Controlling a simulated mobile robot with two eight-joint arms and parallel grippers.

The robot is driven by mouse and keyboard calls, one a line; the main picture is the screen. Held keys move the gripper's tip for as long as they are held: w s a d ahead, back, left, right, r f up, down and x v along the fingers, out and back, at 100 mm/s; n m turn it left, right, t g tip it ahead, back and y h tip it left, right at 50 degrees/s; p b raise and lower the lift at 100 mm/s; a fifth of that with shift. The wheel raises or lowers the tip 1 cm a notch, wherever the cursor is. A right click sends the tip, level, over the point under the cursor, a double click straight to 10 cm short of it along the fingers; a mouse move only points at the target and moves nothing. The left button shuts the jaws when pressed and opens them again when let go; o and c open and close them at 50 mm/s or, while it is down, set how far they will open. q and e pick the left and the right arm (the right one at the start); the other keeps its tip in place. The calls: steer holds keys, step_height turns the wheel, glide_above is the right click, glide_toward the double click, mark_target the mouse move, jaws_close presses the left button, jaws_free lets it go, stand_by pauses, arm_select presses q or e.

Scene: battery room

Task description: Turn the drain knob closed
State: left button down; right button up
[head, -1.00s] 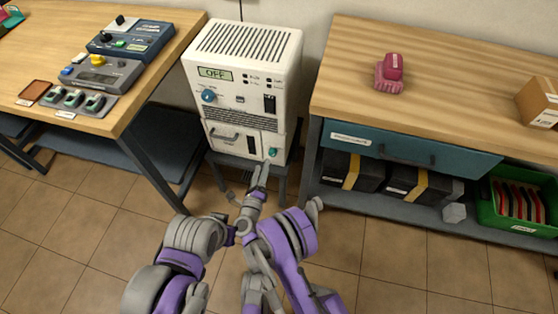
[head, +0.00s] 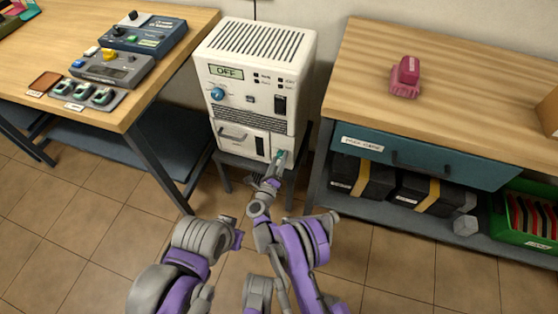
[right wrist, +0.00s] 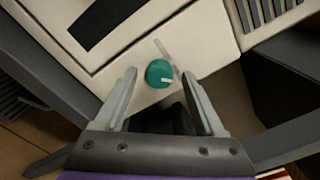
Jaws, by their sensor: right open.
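The white unit (head: 250,95) stands on a low stand between two benches and its display reads OFF. The teal drain knob (right wrist: 158,70) is at its lower right front, and shows small in the head view (head: 281,154). Its short white mark points right in the right wrist view. Pale marks (right wrist: 162,48) are on the panel just above it. My right gripper (right wrist: 160,78) is open, with one finger on each side of the knob and visible gaps between. My left arm (head: 195,240) is folded low in the head view; its jaw state is unclear.
A blue knob (head: 217,94) and a front door handle (head: 232,134) are on the same unit. The left bench (head: 180,40) and right bench (head: 460,90) flank it closely. Dark boxes and a green crate (head: 513,231) are under the right bench.

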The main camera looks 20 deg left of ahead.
steer(key=shift+w, duration=0.1)
jaws_close()
stand_by(0.3)
steer(key=shift+f+n+b, duration=0.1)
steer(key=shift+n+b, duration=0.95)
steer(key=shift+n, duration=0.55)
steer(key=n+b, duration=0.1)
steer(key=n, duration=0.2)
steer(key=shift+n, duration=0.3)
steer(key=n, duration=0.5)
steer(key=shift+n+b, duration=0.3)
steer(key=shift+b, duration=0.05)
steer(key=n, duration=0.5)
steer(key=shift+n, duration=0.3)
